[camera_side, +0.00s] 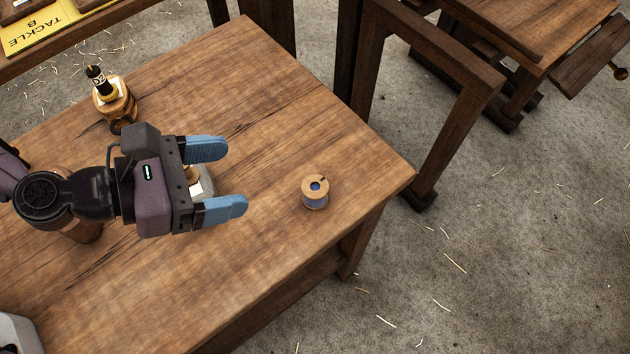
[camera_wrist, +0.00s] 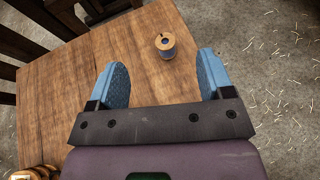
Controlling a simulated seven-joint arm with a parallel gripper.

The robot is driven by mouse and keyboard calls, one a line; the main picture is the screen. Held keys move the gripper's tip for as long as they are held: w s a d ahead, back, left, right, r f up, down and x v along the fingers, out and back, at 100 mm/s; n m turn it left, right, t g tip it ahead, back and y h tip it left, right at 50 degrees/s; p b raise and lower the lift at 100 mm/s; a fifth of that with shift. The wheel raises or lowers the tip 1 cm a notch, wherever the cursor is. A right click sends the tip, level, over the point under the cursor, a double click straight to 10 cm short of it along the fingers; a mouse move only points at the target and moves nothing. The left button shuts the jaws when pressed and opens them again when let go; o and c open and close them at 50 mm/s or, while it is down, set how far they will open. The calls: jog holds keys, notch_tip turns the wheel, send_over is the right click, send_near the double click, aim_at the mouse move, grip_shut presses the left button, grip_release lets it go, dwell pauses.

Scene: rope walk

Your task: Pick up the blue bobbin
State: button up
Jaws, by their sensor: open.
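The blue bobbin (camera_side: 315,194) stands upright on the wooden table near its right corner. It has a tan wooden top with a hole and blue winding below. It also shows in the wrist view (camera_wrist: 165,46), beyond the fingertips and between them, nearer the right finger. My gripper (camera_side: 228,178) is open, its two blue fingers apart and pointing toward the bobbin, with a gap of bare table between. In the wrist view my gripper (camera_wrist: 162,70) holds nothing.
A pale object (camera_side: 201,183) is partly hidden behind my gripper. The table edge lies just right of the bobbin. A grey object (camera_side: 18,335) is at the lower left.

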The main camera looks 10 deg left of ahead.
send_near(315, 189)
jog(key=d, duration=0.1)
jog(key=w+d, duration=0.1)
jog(key=d, duration=0.1)
jog(key=shift+d+f, duration=0.2)
jog(key=shift+d, duration=0.1)
jog(key=shift+x, duration=2.85)
jog(key=c, duration=1)
jog(key=shift+r, duration=0.1)
